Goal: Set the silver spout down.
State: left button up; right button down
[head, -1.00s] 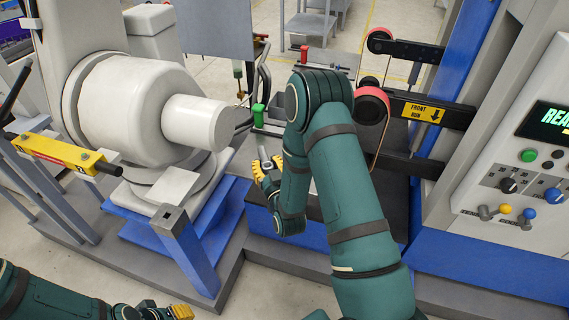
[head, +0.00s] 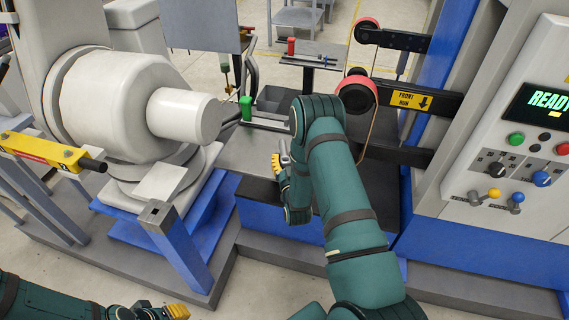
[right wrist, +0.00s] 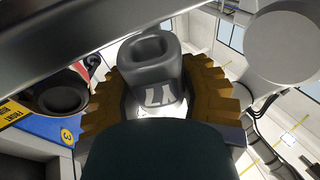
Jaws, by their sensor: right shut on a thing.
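The silver spout (right wrist: 152,68) is a grey, hollow piece with an oval opening in the right wrist view. It sits between the yellow-brown ribbed fingers of my right gripper (right wrist: 155,90), which is shut on it. In the head view the spout (head: 284,152) shows as a small grey bit above the yellow fingers of my right gripper (head: 277,166). The gripper is over the grey machine bed; its exact height is unclear.
A green block (head: 246,108) and a grey bin (head: 278,103) lie beyond the right gripper. A large white machine (head: 110,95) stands left. A belt arm with red rollers (head: 355,92) and a control panel (head: 515,150) stand right. The grey bed (head: 250,155) has bare room.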

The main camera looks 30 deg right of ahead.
notch_tip(320, 180, down, 2)
jog(key=shift+f+b, duration=0.1)
jog(key=shift+b, duration=0.2)
jog(key=c, duration=0.5)
grip_release()
jog(key=shift+c, duration=0.2)
